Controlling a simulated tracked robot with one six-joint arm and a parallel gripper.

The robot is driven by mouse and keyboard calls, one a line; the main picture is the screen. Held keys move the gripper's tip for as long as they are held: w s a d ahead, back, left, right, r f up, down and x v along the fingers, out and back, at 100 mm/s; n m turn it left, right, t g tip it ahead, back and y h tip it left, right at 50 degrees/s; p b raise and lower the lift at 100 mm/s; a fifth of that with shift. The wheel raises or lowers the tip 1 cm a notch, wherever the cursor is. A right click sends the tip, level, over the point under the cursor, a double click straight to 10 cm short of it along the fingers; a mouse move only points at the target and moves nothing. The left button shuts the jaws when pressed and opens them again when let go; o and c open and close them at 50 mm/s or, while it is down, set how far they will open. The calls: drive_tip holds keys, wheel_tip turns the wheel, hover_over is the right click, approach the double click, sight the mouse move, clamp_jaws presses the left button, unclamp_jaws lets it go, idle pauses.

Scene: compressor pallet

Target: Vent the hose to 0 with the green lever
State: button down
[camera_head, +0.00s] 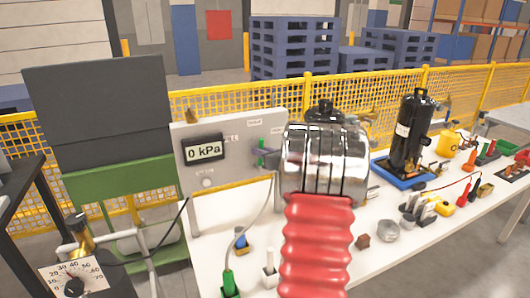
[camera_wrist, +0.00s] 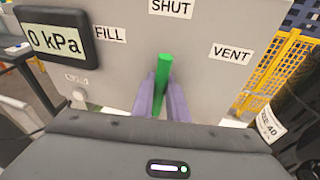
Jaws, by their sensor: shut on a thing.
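The green lever (camera_wrist: 163,72) stands upright on the grey panel, pointing at the SHUT label (camera_wrist: 172,7). The FILL label (camera_wrist: 109,34) is to its left and the VENT label (camera_wrist: 231,53) to its right. My gripper (camera_wrist: 163,98) is shut on the lever, one purple finger on each side of it. In the head view the lever (camera_head: 262,152) shows just left of my shiny wrist, which hides part of the panel. The display (camera_head: 203,150) reads 0 kPa. A hose (camera_head: 256,215) runs down from the panel to a green-handled fitting (camera_head: 229,283).
A white table (camera_head: 207,248) carries the panel. Black compressors (camera_head: 411,130) stand to the right, one in a blue tray (camera_head: 402,176). Several small tools and parts lie at the right. A dial gauge (camera_head: 73,282) is at the lower left.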

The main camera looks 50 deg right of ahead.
drive_tip(key=shift+w+a+f+n, duration=0.1)
drive_tip(key=shift+a+n, duration=0.15)
drive_tip(key=shift+n, duration=0.05)
drive_tip(key=c, duration=1.7)
unclamp_jaws()
drive_tip(key=shift+c, duration=0.2)
drive_tip(key=v, duration=1.4)
drive_tip(key=shift+w, duration=0.1)
